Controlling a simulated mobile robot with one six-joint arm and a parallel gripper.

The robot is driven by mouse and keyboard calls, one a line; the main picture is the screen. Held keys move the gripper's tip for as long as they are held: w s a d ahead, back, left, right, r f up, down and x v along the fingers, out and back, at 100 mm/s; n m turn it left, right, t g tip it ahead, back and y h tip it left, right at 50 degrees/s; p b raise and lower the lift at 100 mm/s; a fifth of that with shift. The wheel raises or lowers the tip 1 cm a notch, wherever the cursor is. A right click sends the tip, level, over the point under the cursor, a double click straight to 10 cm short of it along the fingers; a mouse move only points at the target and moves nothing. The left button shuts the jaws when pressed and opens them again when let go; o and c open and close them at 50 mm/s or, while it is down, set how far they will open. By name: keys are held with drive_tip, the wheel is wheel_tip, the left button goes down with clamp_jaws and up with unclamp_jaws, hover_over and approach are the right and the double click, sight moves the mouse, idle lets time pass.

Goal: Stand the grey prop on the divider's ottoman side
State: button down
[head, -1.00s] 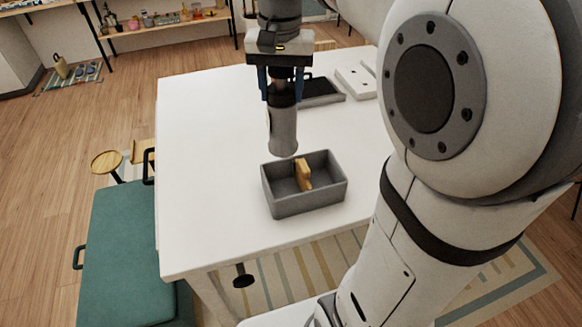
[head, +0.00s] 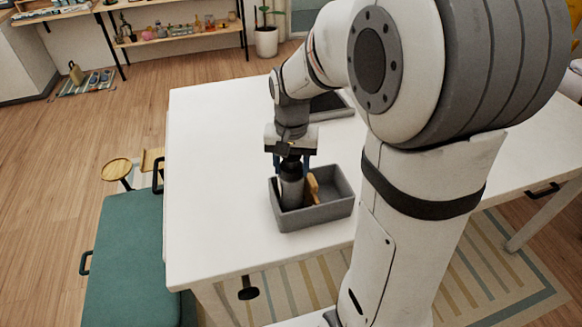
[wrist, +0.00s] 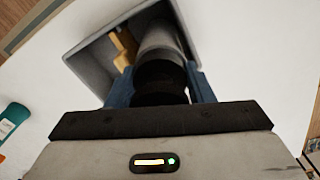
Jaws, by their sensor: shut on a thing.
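The grey prop (head: 291,190) is a grey cylinder with a dark top, held upright by my gripper (head: 291,166). The gripper is shut around its dark upper part. The prop's lower end is inside the grey box (head: 322,215), left of the wooden divider (head: 313,187), on the side toward the green ottoman (head: 125,255). Its foot is hidden by the box wall, so I cannot tell whether it touches the floor. The wrist view shows the prop (wrist: 160,45) beside the tan divider (wrist: 123,47) within the box (wrist: 88,62).
The box stands on a white table (head: 215,200) with clear surface to its left. A dark tray (head: 328,103) lies behind my arm. A small round wooden stool (head: 116,168) stands beside the ottoman. Shelves with small items line the back wall.

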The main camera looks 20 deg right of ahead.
drive_tip(key=shift+f, duration=0.6)
drive_tip(key=shift+f, duration=0.2)
drive_tip(key=c, duration=0.7)
unclamp_jaws()
drive_tip(key=shift+o, duration=0.2)
drive_tip(key=shift+r, duration=0.1)
